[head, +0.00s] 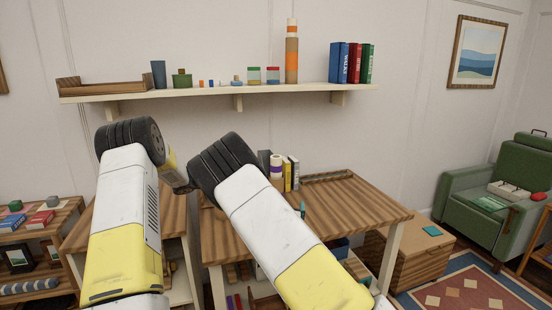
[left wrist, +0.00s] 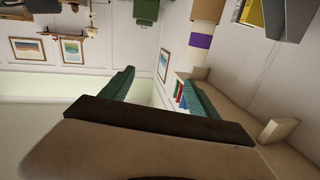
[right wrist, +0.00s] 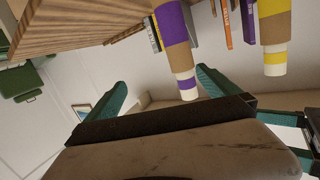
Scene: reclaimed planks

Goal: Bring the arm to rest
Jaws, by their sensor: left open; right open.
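My left arm (head: 125,200) and right arm (head: 265,220), white and yellow with black wrist joints, reach forward in front of the wooden desk in the head view. Both grippers are mostly hidden there behind the arms. In the left wrist view my left gripper (left wrist: 157,78) has its teal fingers apart, with nothing between them but distant wall. In the right wrist view my right gripper (right wrist: 161,79) also has its teal fingers apart. A purple, tan and white cylinder (right wrist: 177,45) shows close beyond its right finger; I cannot tell whether they touch.
The desk (head: 355,205) holds a cylinder (head: 276,172) and upright books (head: 291,176) near its back. A wall shelf (head: 210,93) above carries a tray (head: 105,87), a tall bottle (head: 291,55) and books (head: 350,62). A green armchair (head: 500,185) and a box (head: 410,255) stand right.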

